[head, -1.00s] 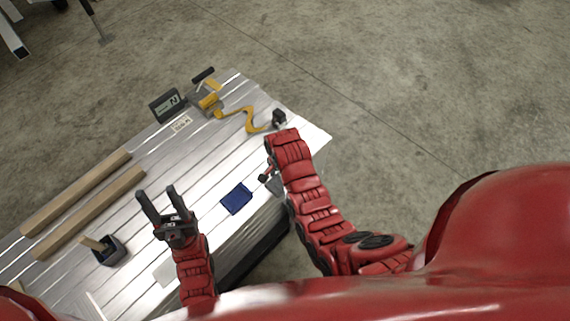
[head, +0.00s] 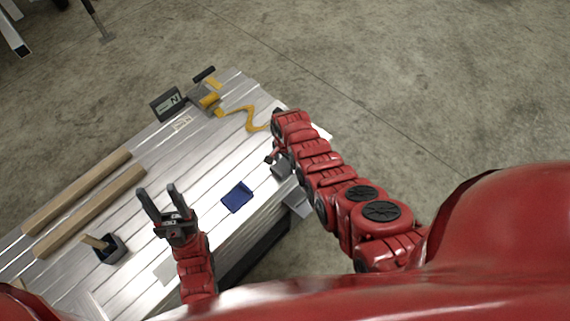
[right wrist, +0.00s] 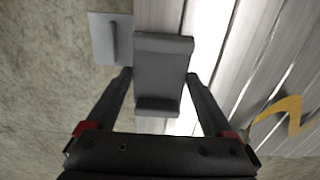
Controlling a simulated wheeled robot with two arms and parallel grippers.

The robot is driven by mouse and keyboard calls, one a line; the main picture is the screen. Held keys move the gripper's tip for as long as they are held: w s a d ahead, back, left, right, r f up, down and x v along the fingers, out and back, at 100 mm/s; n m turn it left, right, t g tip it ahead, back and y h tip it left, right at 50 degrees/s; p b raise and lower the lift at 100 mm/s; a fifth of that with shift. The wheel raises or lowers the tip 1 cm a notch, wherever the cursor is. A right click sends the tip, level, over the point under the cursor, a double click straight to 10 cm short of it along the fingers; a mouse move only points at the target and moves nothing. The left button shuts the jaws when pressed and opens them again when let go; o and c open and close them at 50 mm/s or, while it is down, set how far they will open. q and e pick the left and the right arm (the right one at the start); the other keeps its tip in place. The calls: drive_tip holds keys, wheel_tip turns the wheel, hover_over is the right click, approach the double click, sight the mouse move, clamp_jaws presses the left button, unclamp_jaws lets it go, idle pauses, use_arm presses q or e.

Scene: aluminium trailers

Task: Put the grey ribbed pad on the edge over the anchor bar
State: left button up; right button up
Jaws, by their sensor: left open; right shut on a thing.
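The grey pad (right wrist: 163,72) is between the fingers of my right gripper (right wrist: 160,85), which is shut on it, in the right wrist view. It has a raised lip at its near end and lies over the trailer's edge in that view; whether it touches the edge I cannot tell. In the head view the pad (head: 281,168) shows partly beside my right arm. The anchor bar (right wrist: 113,40) stands on a light plate left of the pad, apart from it in the picture. The plate (head: 299,204) sticks out past the edge. My left gripper (head: 157,190) is open and empty above the deck.
On the aluminium deck (head: 205,165) lie a blue cloth (head: 237,196), two wooden beams (head: 90,212), a dark holder (head: 109,250), a display box (head: 167,103) and a yellow strap (head: 245,118) with its ratchet. Concrete floor lies beyond the edge.

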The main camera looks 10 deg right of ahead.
drive_tip(key=shift+f, duration=0.55)
drive_tip(key=shift+f+b, duration=0.2)
drive_tip(key=shift+b, duration=0.1)
drive_tip(key=o, duration=1.2)
drive_tip(key=shift+c, duration=0.2)
drive_tip(key=shift+r, duration=0.1)
